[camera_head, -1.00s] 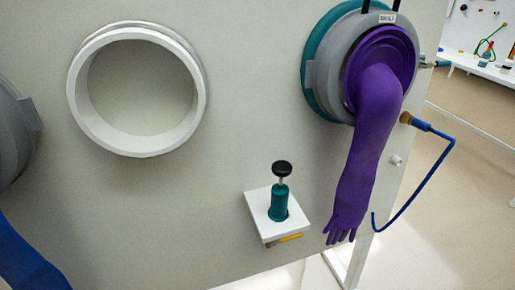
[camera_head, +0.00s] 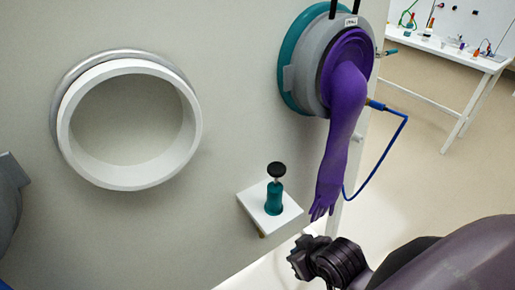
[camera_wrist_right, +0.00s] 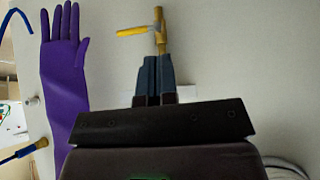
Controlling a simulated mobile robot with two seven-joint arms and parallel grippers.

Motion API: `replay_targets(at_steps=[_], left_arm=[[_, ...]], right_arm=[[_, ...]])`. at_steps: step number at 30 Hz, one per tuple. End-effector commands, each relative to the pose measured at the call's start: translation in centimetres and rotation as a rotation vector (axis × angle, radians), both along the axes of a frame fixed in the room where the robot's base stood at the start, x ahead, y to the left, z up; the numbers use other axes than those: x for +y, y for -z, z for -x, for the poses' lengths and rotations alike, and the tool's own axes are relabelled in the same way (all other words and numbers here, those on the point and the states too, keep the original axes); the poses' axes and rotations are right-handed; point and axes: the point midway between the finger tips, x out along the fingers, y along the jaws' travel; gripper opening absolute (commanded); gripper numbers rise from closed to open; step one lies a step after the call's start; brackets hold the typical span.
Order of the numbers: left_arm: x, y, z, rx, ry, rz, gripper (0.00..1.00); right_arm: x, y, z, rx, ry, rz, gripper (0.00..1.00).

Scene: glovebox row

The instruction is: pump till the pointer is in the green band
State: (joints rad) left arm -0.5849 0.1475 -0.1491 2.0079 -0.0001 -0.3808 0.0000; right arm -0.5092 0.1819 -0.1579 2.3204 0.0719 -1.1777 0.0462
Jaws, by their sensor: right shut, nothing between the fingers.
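The hand pump, a teal cylinder (camera_head: 273,198) with a black knob (camera_head: 277,169) on a short rod, stands upright on a small white shelf (camera_head: 256,222) on the grey panel. My right gripper (camera_head: 298,258) is below and right of the shelf, apart from it. In the right wrist view its two blue-grey fingers (camera_wrist_right: 155,75) are together and empty. Just beyond their tips is a yellow lever (camera_wrist_right: 134,31) on a brass stem (camera_wrist_right: 160,30). No gauge, pointer or green band is visible. My left gripper is not in view.
A purple glove (camera_head: 341,130) hangs from the right port, close to the shelf; it also shows in the right wrist view (camera_wrist_right: 63,85). A blue hose (camera_head: 390,151) loops beside it. A white open port ring (camera_head: 66,135) is at left. A bench (camera_head: 440,65) stands far back.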

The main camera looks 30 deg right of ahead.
Motion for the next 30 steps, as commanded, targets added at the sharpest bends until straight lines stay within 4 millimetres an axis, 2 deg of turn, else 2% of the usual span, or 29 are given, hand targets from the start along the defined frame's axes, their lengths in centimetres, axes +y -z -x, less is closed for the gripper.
replay_targets(at_steps=[1, 3, 6, 9, 19, 30], left_arm=[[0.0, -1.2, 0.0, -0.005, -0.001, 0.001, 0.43], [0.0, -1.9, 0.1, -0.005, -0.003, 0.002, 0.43], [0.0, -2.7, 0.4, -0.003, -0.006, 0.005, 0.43], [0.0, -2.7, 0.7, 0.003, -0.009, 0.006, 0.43], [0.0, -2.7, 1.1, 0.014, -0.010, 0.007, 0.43], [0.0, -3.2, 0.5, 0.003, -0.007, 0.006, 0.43]], right_arm=[[0.4, -2.2, -0.3, 0.015, -0.016, -0.010, 0.00], [1.2, -4.1, -0.6, 0.051, -0.040, -0.030, 0.00], [2.5, -6.9, -1.3, 0.098, -0.095, -0.064, 0.00], [3.8, -8.7, -2.2, 0.132, -0.152, -0.090, 0.00], [6.5, -12.9, -5.2, 0.209, -0.310, -0.127, 0.00], [6.8, -17.0, -8.3, 0.318, -0.390, -0.101, 0.00]])
